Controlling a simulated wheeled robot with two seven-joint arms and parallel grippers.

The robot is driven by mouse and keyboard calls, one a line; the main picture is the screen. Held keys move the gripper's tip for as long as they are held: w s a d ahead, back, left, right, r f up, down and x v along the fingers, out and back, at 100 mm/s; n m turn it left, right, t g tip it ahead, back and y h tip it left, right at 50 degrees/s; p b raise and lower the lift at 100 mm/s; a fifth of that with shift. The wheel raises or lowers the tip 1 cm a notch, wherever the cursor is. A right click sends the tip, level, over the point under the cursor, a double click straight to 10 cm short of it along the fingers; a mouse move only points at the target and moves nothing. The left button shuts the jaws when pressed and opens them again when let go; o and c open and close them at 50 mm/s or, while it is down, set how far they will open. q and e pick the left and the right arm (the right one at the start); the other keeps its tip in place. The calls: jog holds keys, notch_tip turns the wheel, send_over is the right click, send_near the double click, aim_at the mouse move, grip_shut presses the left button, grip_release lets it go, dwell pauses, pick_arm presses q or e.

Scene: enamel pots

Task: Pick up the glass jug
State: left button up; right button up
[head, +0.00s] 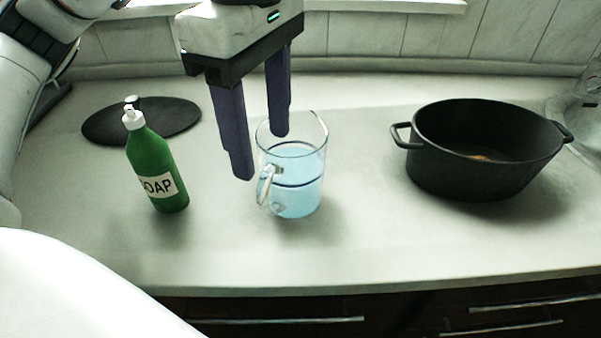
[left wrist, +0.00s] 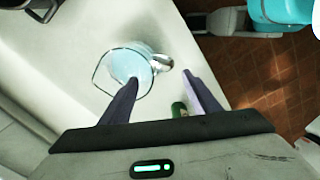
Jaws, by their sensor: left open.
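The glass jug (head: 298,190) stands upright on the counter in the middle of the head view, with bluish liquid in it and its handle toward the lower left. It also shows in the left wrist view (left wrist: 128,68), its handle pointing right. My left gripper (head: 262,157) is open and empty, fingers pointing down, at the height of the jug's upper part. In the head view one finger overlaps the jug's rim and the other is left of it. In the left wrist view the fingertips (left wrist: 160,78) lie either side of the handle area. I cannot tell whether they touch the jug. My right gripper is not seen.
A green soap bottle (head: 155,165) with a white pump stands left of the jug. A black oval pot (head: 470,172) stands at the right. The counter (head: 350,245) is clear in front of the jug.

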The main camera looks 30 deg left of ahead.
pick_arm(q)
jog(key=b, duration=0.1)
send_over(272, 206)
jog(key=a, duration=0.1)
notch_tip(272, 206, down, 5)
jog(key=shift+d+f, duration=0.2)
jog(key=shift+f, duration=1.1)
jog(key=shift+d+f, duration=0.2)
jog(key=shift+f, duration=1.1)
jog(key=shift+r, duration=0.1)
grip_shut()
